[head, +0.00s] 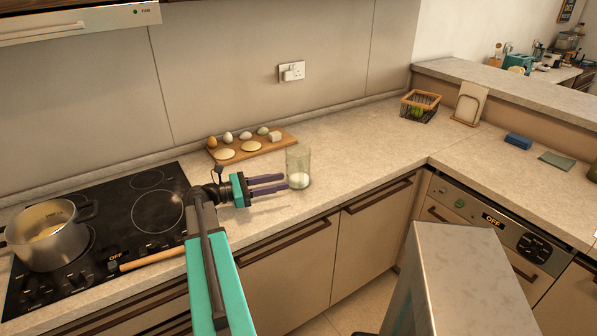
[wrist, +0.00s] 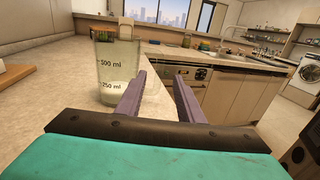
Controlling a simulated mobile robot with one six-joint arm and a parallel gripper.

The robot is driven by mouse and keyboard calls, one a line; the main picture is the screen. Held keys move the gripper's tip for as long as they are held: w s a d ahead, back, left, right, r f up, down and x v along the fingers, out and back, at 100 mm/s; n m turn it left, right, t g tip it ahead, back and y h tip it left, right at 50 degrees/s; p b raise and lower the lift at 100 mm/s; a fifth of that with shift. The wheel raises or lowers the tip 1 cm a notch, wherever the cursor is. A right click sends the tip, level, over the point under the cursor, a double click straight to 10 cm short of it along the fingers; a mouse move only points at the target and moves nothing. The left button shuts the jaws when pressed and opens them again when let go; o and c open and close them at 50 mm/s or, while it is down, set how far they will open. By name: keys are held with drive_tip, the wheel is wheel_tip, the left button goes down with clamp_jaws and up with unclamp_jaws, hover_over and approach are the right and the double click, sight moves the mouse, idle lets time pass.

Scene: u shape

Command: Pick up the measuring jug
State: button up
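The measuring jug (head: 298,168) is clear, with something white in its bottom, and stands upright on the counter near its front edge. In the wrist view the jug (wrist: 117,68) shows 500 ml and 250 ml marks and stands at the left, beside my left finger. My gripper (head: 284,183) reaches over the counter from the left, its purple fingers apart with nothing between them. In the wrist view the gripper (wrist: 158,92) points past the jug's right side, so the jug is outside the fingers. Whether the left finger touches the jug I cannot tell.
A wooden board (head: 282,143) with eggs and dough rounds lies behind my gripper. A pot (head: 47,236) stands on the black hob (head: 140,240) at the left. The counter right of the jug is clear.

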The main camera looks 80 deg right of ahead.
sight(301, 190)
drive_tip(key=shift+p+x, duration=0.3)
drive_tip(key=shift+x, duration=1.4)
drive_tip(key=shift+p+x, duration=1.05)
drive_tip(key=shift+x, duration=1.55)
drive_tip(key=shift+f, duration=0.1)
clamp_jaws()
